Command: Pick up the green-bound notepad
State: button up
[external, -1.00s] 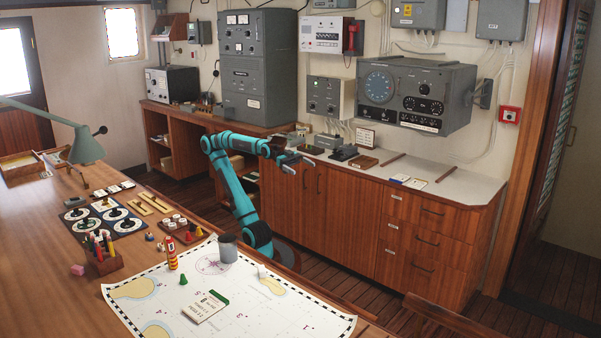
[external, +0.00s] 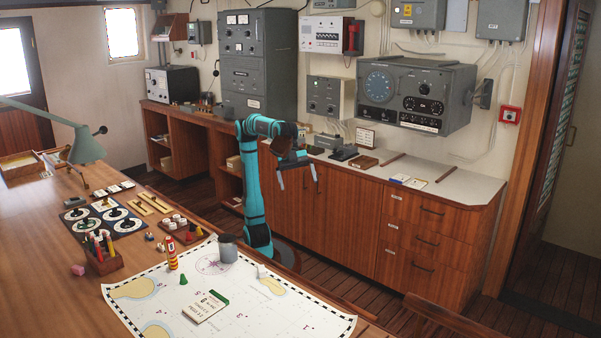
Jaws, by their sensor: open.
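The notepad (external: 206,308) is a small cream pad with a dark green binding along its upper right edge. It lies flat on the white sea chart (external: 262,318) on the wooden table. My gripper (external: 299,186) is open and empty, with its fingers pointing down. It is in the air between the table and the cabinets, beyond the chart and well apart from the notepad. Nothing covers the notepad.
A grey cup (external: 227,249), a red-and-yellow striped tube (external: 172,252) and a green game-like piece (external: 184,279) stand on the chart near the notepad. A pen holder (external: 103,257) stands to the left. The chart right of the notepad is mostly clear.

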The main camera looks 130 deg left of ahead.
jog(key=w+d+f+m+g, duration=0.1)
jog(key=w+d+m+g, duration=0.1)
jog(key=d, duration=0.7)
jog(key=w+d+f+m+g, duration=0.1)
jog(key=w+d+m+g, duration=0.15)
jog(key=d, duration=0.65)
jog(key=m+g, duration=0.4)
jog(key=m, duration=0.1)
send_near(206, 304)
jog(key=shift+s+d+f+n+y, duration=0.1)
jog(key=shift+d+f+n+y, duration=0.1)
jog(key=shift+d+f, duration=0.25)
jog(key=shift+d+f+n+y, duration=0.1)
jog(key=shift+d+f+y, duration=0.15)
jog(key=shift+f, duration=0.4)
jog(key=shift+w+x, duration=0.15)
jog(key=shift+x, duration=1.15)
jog(key=shift+w+x, duration=0.1)
jog(key=shift+x, duration=1.2)
jog(key=shift+d+r, duration=0.1)
jog(key=c, duration=1)
